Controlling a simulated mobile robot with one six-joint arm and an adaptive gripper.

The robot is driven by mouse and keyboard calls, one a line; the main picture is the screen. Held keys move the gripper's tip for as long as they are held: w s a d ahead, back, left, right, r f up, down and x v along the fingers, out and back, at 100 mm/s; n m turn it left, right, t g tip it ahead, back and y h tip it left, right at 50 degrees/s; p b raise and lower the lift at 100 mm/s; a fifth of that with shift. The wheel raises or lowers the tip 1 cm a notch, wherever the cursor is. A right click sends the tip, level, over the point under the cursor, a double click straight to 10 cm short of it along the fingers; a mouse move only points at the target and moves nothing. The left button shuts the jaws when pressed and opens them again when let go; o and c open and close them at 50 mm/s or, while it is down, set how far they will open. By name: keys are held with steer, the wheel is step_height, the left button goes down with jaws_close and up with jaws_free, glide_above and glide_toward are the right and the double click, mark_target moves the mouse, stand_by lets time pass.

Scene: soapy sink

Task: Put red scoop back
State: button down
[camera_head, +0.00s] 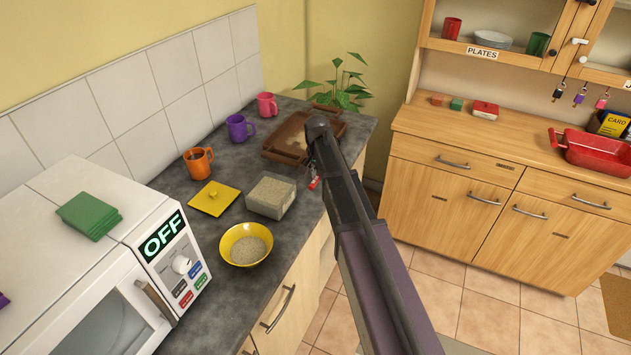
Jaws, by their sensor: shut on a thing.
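The red scoop (314,184) is a small red piece with a pale part, low at the right side of the counter's worktop, just right of the clear container. My gripper (312,168) is shut on it; my arm hides much of the gripper and part of the scoop. The clear square container (271,209) is open and filled with pale grains. Its likely lid, a yellow square with a knob (215,198), lies flat to its left. A yellow bowl (228,256) of similar grains stands in front of the container.
A brown wooden tray (272,153) lies behind the container. Orange (198,163), purple (237,129) and pink (267,106) mugs stand along the tiled wall. A white microwave (60,270) stands at left. A plant (345,85) is at the counter's far end.

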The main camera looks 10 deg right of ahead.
mark_target(318, 185)
stand_by(0.3)
steer(key=shift+w, duration=0.65)
step_height(318, 185, down, 4)
steer(key=b, duration=0.3)
steer(key=shift+r+b, duration=0.15)
steer(key=shift+b, duration=0.2)
steer(key=c, duration=0.6)
jaws_free()
steer(key=r+p, duration=1.2)
steer(key=shift+s+a, duration=0.2)
